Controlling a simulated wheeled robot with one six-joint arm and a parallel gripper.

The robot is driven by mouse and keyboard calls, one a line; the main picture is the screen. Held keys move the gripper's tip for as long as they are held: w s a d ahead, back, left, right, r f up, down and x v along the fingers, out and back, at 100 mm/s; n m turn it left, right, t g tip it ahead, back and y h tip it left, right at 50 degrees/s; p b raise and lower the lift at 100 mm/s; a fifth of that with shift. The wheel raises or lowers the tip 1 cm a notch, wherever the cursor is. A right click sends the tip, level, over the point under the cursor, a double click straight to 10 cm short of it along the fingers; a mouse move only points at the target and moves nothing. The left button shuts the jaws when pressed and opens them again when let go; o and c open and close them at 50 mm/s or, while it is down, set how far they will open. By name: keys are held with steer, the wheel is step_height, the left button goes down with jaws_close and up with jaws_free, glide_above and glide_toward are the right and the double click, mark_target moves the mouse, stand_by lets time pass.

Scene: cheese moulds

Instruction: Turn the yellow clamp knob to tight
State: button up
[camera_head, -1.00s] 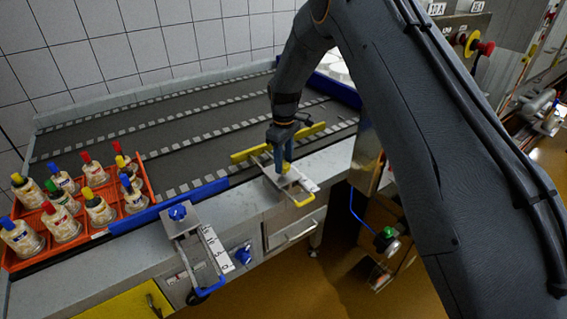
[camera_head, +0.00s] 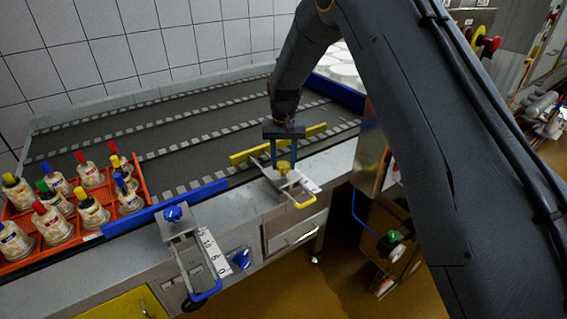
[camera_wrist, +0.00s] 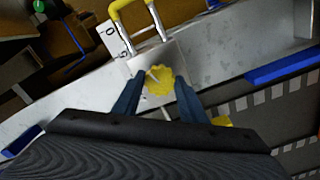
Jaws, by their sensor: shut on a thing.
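The yellow clamp knob (camera_head: 284,167) sits on a metal clamp plate (camera_head: 271,174) at the conveyor's front edge. In the wrist view the knob (camera_wrist: 159,80) is lobed, with a pale mark on its top. My gripper (camera_head: 283,163) points down at it with one blue finger on each side. In the wrist view my gripper (camera_wrist: 156,86) is shut on the knob. The finger contact faces are partly hidden. A yellow guide rail (camera_head: 305,136) lies behind the clamp, and a yellow handle (camera_head: 304,203) sticks out in front.
A blue clamp knob (camera_head: 173,214) with a blue rail (camera_head: 205,193) and blue handle (camera_head: 206,292) stands to the left. An orange crate (camera_head: 146,184) of several bottles is at far left. A blue tray (camera_head: 335,91) with white moulds is behind the arm.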

mark_target(284, 165)
steer(key=m, duration=0.5)
steer(key=shift+m+b, duration=0.3)
steer(key=shift+b, duration=0.05)
steer(key=shift+m, duration=2.3)
steer(key=o, duration=1.1)
steer(key=shift+c, duration=0.2)
steer(key=shift+r, duration=0.1)
step_height(284, 165, up, 8)
steer(key=shift+f+b, duration=0.15)
steer(key=shift+b, duration=0.9)
steer(key=shift+s, duration=0.1)
